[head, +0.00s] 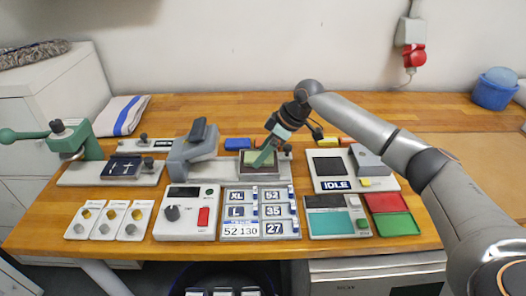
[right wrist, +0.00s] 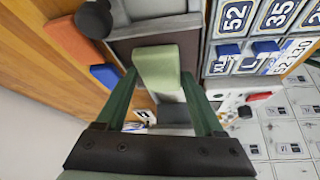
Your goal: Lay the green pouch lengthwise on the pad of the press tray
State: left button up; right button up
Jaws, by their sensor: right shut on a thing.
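The green pouch (head: 264,154) is a small flat green piece. My right gripper (head: 274,141) is shut on it, above the press tray (head: 279,170), and the pouch slants in the head view. In the right wrist view the pouch (right wrist: 160,68) shows between the fingers of my right gripper (right wrist: 158,84). The dark pad (head: 263,168) shows below and around the pouch. In the right wrist view the brown pad (right wrist: 128,47) lies beyond it. Whether the pouch touches the pad I cannot tell. My left gripper is not in view.
The grey press head (head: 190,150) stands just left of the pad. A size-label board (head: 261,213) lies in front. A panel reading IDLE (head: 337,184) is to the right. Blue (head: 238,144) and yellow (head: 328,142) pieces lie behind. The wooden table's back strip is mostly clear.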

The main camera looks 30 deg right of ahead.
jog(key=shift+f, duration=0.15)
jog(key=o, duration=1.4)
jog(key=shift+c, duration=0.2)
jog(key=v, duration=1.2)
